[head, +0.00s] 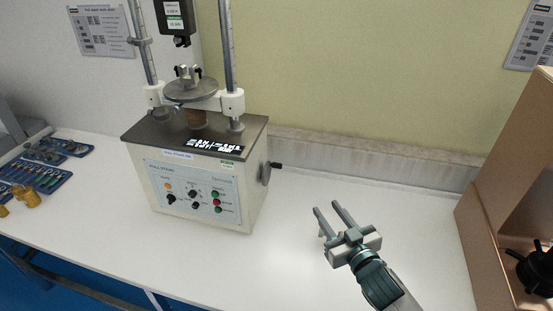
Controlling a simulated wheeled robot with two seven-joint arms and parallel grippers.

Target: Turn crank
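The crank (265,173) is a grey disc with a short black handle (275,165), on the right side of the test stand. The test stand (205,175) is a cream box with a dark top, knobs and coloured buttons on its front, and two upright columns. My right gripper (328,212) is in front of and to the right of the crank, above the white bench. Its two fingers are apart with nothing between them, and it does not touch the crank. My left gripper is not in the head view.
Blue trays (42,176) with small tools and brass parts (27,195) are at the left on the white bench (330,270). A brown cabinet-like machine (495,190) with a black knob (533,268) stands at the right. The bench between is clear.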

